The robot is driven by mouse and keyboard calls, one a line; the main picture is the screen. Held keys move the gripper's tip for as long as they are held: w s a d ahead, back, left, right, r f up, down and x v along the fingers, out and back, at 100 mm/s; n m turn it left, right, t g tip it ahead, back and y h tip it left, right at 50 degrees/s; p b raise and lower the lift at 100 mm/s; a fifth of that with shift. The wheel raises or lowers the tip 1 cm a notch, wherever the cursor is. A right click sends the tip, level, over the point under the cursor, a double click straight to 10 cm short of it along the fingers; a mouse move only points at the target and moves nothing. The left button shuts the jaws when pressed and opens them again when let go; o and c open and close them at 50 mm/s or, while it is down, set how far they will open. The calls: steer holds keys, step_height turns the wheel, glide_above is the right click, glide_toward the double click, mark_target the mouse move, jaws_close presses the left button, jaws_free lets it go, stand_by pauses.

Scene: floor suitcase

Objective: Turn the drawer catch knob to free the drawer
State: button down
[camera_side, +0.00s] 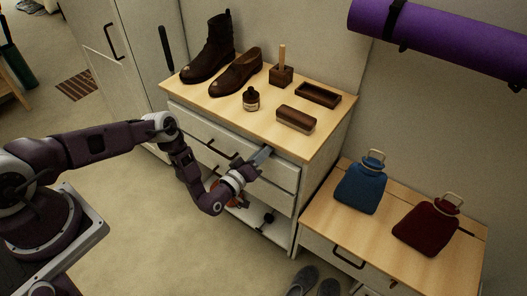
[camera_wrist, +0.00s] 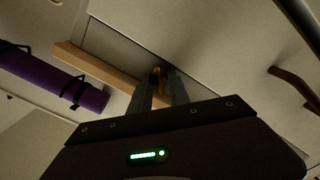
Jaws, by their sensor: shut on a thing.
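The wooden dresser's top drawer (camera_side: 287,174) has a pale front and a dark bar handle (camera_side: 221,150); that handle also shows at the right in the wrist view (camera_wrist: 293,84). My gripper (camera_side: 263,154) is at the right part of the top drawer front, just under the wooden top. In the wrist view my gripper's fingers (camera_wrist: 159,88) are shut on a small orange-brown catch knob (camera_wrist: 158,76). Most of the knob is hidden between the fingers, so its turn angle cannot be told. In the side view the knob is hidden by my gripper.
Slippers (camera_side: 303,281) lie on the floor.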

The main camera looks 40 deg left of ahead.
steer(key=n, duration=0.8)
steer(key=shift+w+a+r+n, duration=0.1)
steer(key=shift+w+a+n, duration=0.05)
steer(key=shift+a+n, duration=0.25)
steer(key=shift+n, duration=0.3)
steer(key=c, duration=1.5)
jaws_free()
steer(key=s, duration=0.7)
steer(key=shift+s+d+f, duration=0.25)
